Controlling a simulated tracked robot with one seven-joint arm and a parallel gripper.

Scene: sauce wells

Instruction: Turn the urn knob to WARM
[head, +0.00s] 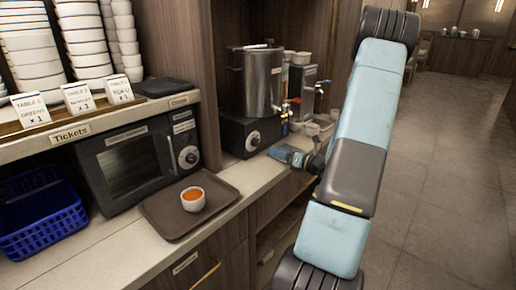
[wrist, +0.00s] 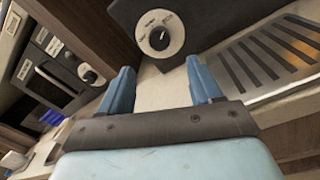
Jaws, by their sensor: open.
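The steel urn (head: 262,80) stands on a black base (head: 236,133) at the back of the counter. The urn knob (head: 253,139) is on the base's front; it is a dark round knob on a pale dial. In the wrist view the knob (wrist: 158,40) shows beyond the fingertips, with a light pointer mark. The dial's lettering is too small to read. My gripper (head: 286,155) is low over the counter in front of the base. In the wrist view my gripper (wrist: 161,82) has its two blue fingers wide apart, empty and clear of the knob.
A slotted drip tray (wrist: 265,62) lies right of the knob in the wrist view. A microwave (head: 135,160), a brown tray (head: 160,212) with a bowl of orange sauce (head: 193,199) and a blue basket (head: 40,215) are to the left. The floor at right is clear.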

